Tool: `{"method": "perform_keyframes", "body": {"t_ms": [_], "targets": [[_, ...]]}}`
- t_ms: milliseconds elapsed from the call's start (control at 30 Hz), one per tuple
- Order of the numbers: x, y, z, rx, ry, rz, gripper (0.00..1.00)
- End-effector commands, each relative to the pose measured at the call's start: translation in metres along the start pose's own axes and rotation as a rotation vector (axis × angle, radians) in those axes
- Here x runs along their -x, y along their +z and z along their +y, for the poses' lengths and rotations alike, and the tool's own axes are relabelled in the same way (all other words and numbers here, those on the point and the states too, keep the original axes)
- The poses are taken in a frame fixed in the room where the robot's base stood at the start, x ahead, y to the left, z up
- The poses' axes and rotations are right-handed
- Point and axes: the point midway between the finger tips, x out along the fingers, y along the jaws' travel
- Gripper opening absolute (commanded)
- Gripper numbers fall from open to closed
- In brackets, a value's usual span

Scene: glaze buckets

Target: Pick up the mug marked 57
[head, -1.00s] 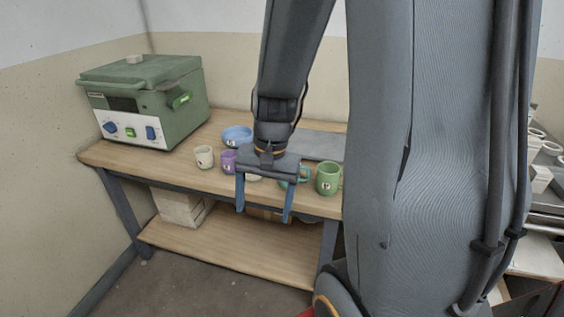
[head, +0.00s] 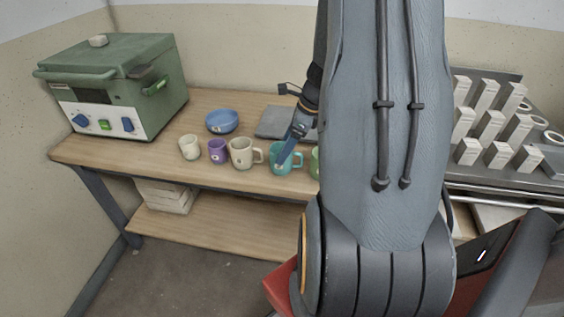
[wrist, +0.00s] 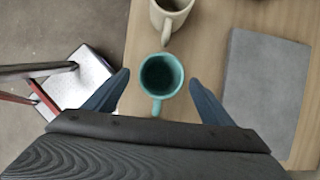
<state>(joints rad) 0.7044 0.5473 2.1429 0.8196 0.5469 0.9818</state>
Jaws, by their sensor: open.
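Several mugs stand upright in a row near the table's front edge. In the head view they are a white cup (head: 190,147), a purple mug (head: 218,151), a cream mug (head: 242,153), a teal mug (head: 284,160) and a green mug (head: 315,162) mostly hidden by my arm. Their markings are too small to read, so I cannot tell which is 57. In the wrist view my open gripper (wrist: 160,95) has its blue fingers either side of the teal mug (wrist: 162,76), whose handle points toward the gripper. The cream mug (wrist: 171,14) is just beyond.
A blue bowl (head: 222,121) and a grey slab (head: 285,123) lie behind the mugs. A green kiln-like box (head: 118,90) stands at the table's left. A metal rack with white blocks (head: 487,125) is at the right. The table (head: 110,152) has bare front wood at left.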

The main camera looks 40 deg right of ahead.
Motion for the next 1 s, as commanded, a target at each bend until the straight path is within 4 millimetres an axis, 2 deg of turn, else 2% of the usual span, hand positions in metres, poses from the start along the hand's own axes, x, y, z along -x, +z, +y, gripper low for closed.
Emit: {"method": "perform_keyframes", "body": {"t_ms": [533, 700, 900, 1000], "targets": [[-0.060, -0.001, -0.001, 0.001, 0.002, 0.002, 0.77], [-0.069, -0.001, -0.001, 0.002, 0.001, 0.001, 0.77], [-0.069, -0.001, -0.001, 0.002, 0.001, 0.001, 0.77], [-0.069, -0.001, -0.001, 0.002, 0.000, 0.001, 0.60]]}}
